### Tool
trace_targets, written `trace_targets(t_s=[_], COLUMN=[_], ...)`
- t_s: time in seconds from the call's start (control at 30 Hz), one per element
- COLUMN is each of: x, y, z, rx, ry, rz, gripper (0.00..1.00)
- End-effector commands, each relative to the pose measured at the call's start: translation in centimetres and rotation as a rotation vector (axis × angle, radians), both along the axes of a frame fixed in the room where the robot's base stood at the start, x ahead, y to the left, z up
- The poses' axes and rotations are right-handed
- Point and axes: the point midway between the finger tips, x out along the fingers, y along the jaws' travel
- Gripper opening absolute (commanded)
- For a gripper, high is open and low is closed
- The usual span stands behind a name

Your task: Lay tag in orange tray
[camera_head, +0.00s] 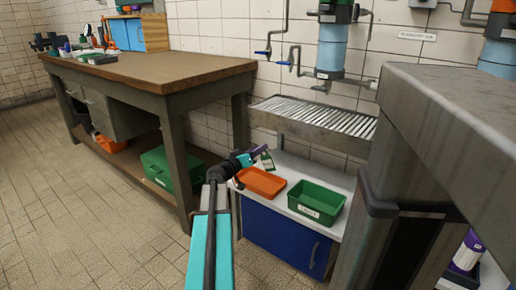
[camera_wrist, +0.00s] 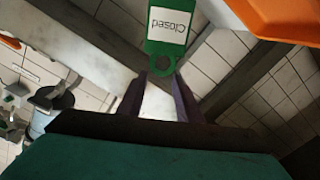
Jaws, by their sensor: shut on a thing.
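The tag (camera_wrist: 155,46) is green with a white label reading "Closed", upside down in the wrist view. My gripper (camera_wrist: 161,77) is shut on the tag's holed end, and the tag sticks out beyond the fingertips. In the head view the tag (camera_head: 267,161) hangs from my gripper (camera_head: 261,152), above and near the back of the orange tray (camera_head: 262,183). The orange tray sits on a white-topped cabinet. Part of the tray (camera_wrist: 285,22) shows at the upper right of the wrist view, beside the tag.
A green tray (camera_head: 316,204) stands right of the orange tray on the blue-fronted cabinet (camera_head: 286,240). A ribbed metal drainer (camera_head: 316,116) is behind and above. A grey metal structure (camera_head: 455,110) blocks the right side. A wooden-topped bench (camera_head: 150,68) stands left.

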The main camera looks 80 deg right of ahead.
Motion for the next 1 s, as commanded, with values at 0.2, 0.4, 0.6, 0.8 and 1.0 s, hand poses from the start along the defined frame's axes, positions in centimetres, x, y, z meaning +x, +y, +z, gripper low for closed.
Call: trace_targets(t_s=[0.2, 0.4, 0.6, 0.8, 1.0], x=[0.0, 0.0, 0.0, 0.0, 0.0], y=[0.0, 0.0, 0.0, 0.0, 0.0], z=[-1.9, -3.4, -5.0, -6.5, -7.8], rx=[0.0, 0.0, 0.0, 0.0, 0.0], ry=[0.0, 0.001, 0.001, 0.0, 0.0], rz=[0.0, 0.0, 0.0, 0.0, 0.0], gripper=[0.0, 0.0, 0.0, 0.0, 0.0])
